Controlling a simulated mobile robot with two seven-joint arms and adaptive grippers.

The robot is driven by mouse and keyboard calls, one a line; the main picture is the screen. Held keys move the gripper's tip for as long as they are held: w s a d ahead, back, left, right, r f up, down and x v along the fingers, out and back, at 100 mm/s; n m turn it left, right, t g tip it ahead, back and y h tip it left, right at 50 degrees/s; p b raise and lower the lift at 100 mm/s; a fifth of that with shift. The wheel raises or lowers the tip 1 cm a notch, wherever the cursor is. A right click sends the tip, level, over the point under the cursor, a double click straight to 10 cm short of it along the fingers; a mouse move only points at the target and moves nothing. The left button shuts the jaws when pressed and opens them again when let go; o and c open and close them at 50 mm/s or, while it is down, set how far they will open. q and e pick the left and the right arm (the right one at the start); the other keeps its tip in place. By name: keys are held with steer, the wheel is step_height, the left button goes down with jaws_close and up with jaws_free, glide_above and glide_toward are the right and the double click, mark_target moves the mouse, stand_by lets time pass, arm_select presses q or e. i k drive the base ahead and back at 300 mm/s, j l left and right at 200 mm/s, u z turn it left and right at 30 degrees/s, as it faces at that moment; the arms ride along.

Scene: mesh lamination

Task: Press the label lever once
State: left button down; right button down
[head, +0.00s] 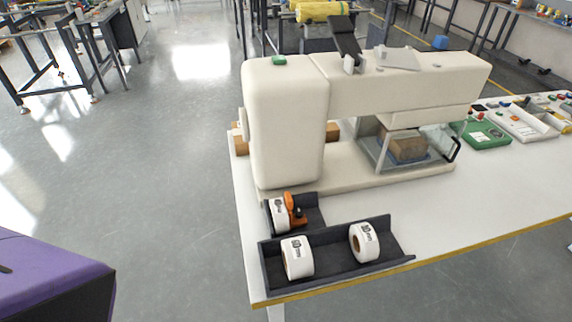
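A large cream machine (284,120) stands on the white table. In front of its left end is a small dark tray (310,216) with a white label roll (279,215) and an orange lever-like part (294,209) beside it. The orange part stands upright. A tilted black part (345,36) rises from the top of the machine; I cannot tell whether it is a lever. Neither of my grippers is in view.
A dark open tray (335,274) at the table's front left corner holds two white label rolls (297,257) (364,242). A clear-sided enclosure (382,150) holds a brown box (406,146). Green (482,134) and white (527,123) trays lie right. The table's front right is clear.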

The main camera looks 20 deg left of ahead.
mark_target(342, 30)
steer(key=j, duration=1.3)
steer(key=k, duration=0.05)
